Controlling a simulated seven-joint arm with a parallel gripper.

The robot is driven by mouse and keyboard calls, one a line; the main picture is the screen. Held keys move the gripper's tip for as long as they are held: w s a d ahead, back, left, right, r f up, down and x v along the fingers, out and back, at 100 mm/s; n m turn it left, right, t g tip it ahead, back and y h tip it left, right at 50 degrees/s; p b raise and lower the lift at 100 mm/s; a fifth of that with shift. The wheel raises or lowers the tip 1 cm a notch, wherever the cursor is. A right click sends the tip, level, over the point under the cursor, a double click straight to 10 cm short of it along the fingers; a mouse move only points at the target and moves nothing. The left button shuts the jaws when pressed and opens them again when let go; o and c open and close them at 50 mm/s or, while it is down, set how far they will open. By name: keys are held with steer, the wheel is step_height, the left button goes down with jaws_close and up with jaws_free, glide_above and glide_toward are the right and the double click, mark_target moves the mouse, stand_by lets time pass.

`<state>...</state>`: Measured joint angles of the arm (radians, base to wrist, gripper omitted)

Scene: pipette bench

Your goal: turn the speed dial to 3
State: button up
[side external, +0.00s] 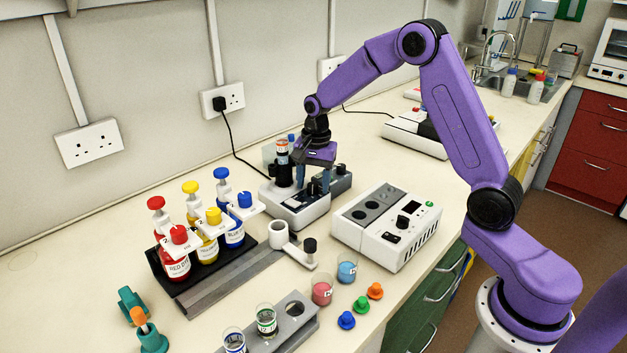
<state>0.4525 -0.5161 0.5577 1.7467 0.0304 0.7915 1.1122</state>
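A small white-and-grey bench unit (291,211) stands at the middle of the bench, with a dark control panel and small black knobs on top. My gripper (313,188) points down over this panel. Its two blue-grey fingers are apart, with a black knob (311,188) low between or just behind them. I cannot tell whether they touch it. A second white box (372,238) to the right has a black dial (411,207), a green button and a dark switch. No dial numbers are readable, so I cannot tell which dial is the speed dial or its setting.
A rack (187,282) of red, yellow and blue dye bottles stands left of the unit. A white holder (279,234), pink and blue beakers (347,269), coloured caps (346,320) and a grey vial rack (283,335) are in front. A cable runs to the wall socket (228,100).

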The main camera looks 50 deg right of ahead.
steer(key=c, duration=1)
steer(key=shift+n, duration=0.3)
steer(key=n, duration=0.4)
steer(key=shift+w+n, duration=0.1)
steer(key=shift+n, duration=0.3)
steer(key=n, duration=0.9)
steer(key=shift+r+n+g, duration=0.1)
steer(key=shift+n+g, duration=0.3)
steer(key=shift+w+n, duration=0.1)
steer(key=shift+n, duration=2.1)
